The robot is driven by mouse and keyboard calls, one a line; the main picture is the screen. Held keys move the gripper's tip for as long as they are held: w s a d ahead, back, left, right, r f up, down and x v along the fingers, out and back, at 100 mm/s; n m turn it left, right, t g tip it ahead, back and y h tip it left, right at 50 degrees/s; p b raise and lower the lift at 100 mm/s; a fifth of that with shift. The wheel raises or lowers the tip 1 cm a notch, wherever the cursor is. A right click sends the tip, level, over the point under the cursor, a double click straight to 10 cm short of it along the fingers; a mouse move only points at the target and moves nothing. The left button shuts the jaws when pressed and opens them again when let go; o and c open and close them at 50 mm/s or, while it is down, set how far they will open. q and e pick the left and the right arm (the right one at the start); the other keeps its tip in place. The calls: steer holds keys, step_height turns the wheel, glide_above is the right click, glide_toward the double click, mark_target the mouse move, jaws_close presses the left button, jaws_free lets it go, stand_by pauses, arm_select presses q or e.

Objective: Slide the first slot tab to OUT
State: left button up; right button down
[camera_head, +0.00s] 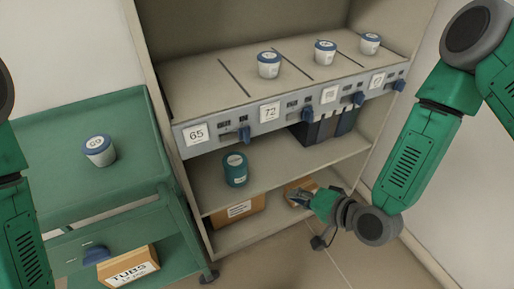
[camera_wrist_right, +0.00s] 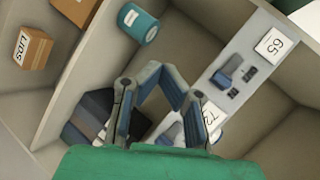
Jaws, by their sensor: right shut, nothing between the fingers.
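The shelf front (camera_head: 290,113) carries slots labelled 65, 72 and others. The first slot, with its 65 label (camera_head: 195,133), has a blue tab (camera_head: 244,134) under the right of two small dark plates. Their lettering is too small to read. In the right wrist view the 65 label (camera_wrist_right: 272,45) and first tab (camera_wrist_right: 230,68) show at upper right, with the 72 label (camera_wrist_right: 213,117) partly behind a finger. My right gripper (camera_head: 298,196) is shut and empty, low before the shelf, apart from the tab. It also shows in the wrist view (camera_wrist_right: 170,85). My left gripper is out of view.
White-and-blue jars (camera_head: 269,65) stand on the top shelf; the first slot's surface is bare. A teal jar (camera_head: 235,169), a dark bin (camera_head: 325,130) and cardboard boxes (camera_head: 237,209) sit below. A green cart (camera_head: 60,190) with a jar (camera_head: 99,150) stands left.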

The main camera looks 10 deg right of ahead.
mark_target(246, 136)
steer(key=w+d+r+m+t+y+b, duration=0.1)
steer(key=w+d+r+m+t, duration=0.1)
steer(key=w+r+m+t, duration=0.2)
step_height(246, 136, up, 3)
steer(key=w+t, duration=0.1)
steer(key=w, duration=0.2)
steer(key=shift+d+r+m+t+b, duration=0.2)
steer(key=shift+m+t+b, duration=0.1)
steer(key=shift+b, duration=0.1)
steer(key=shift+y, duration=0.3)
steer(key=b+x, duration=0.1)
steer(key=x, duration=0.8)
steer(key=shift+f, duration=0.15)
steer(key=a+b, duration=0.1)
steer(key=a, duration=0.2)
steer(key=shift+a, duration=0.2)
steer(key=shift+s+a, duration=0.1)
steer(key=shift+a, duration=0.4)
